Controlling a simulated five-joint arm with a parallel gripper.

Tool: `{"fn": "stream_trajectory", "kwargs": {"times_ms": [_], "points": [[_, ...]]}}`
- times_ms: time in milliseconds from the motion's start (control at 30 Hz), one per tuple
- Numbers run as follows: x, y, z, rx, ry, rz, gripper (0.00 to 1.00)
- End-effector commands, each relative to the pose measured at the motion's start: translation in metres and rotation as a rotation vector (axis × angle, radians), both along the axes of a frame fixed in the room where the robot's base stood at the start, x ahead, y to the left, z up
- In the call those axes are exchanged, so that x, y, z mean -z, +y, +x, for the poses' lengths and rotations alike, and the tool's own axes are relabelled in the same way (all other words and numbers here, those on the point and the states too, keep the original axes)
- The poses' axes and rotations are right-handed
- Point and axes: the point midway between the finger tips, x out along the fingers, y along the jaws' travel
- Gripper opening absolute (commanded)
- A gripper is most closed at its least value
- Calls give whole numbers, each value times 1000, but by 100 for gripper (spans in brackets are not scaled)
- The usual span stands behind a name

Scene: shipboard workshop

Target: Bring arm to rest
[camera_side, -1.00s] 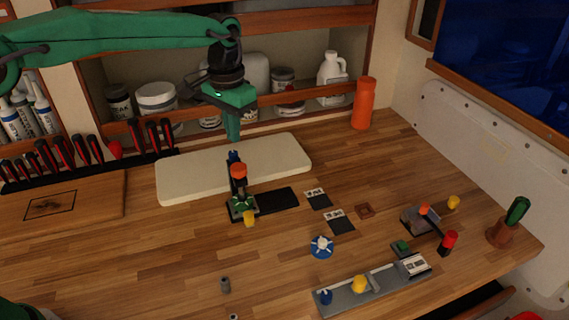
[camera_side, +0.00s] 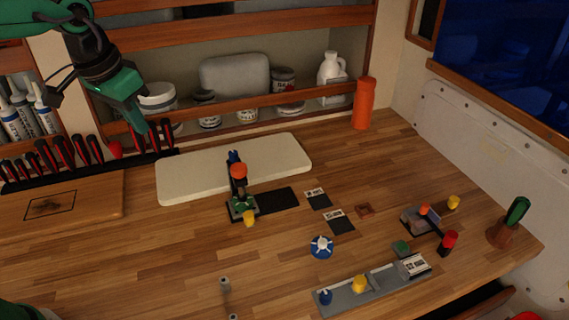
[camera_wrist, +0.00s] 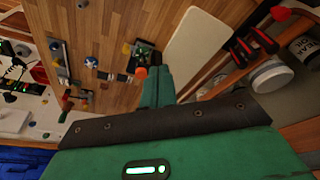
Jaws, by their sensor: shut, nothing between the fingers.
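My gripper (camera_side: 143,126) is green and hangs at the upper left in the side view, in front of the shelf and above the back of the bench. Its fingers are closed together with nothing between them. In the wrist view the shut green fingers (camera_wrist: 157,88) point toward the bench top. My green arm reaches in from the upper left corner of the side view, and most of it is out of the picture.
Screwdrivers (camera_side: 60,155) stand in a rack just below my gripper. A cream board (camera_side: 190,180) lies behind an orange-topped fixture (camera_side: 239,172). Blue knob (camera_side: 321,247), grey rail (camera_side: 345,298) and orange bottle (camera_side: 364,104) stand further right. The front left bench is mostly clear.

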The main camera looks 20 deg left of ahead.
Motion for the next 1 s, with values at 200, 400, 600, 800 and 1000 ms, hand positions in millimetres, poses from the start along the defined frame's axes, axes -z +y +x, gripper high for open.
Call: {"fn": "stream_trajectory", "kwargs": {"times_ms": [200, 400, 600, 800, 1000], "points": [[1, 19, -43, -36, -68, -6, 0], [11, 33, -80, -67, -126, -10, 0], [26, 44, -114, -97, -183, -11, 0], [40, 49, -134, -116, -221, -10, 0], [45, 51, -140, -123, -231, -10, 0]]}}
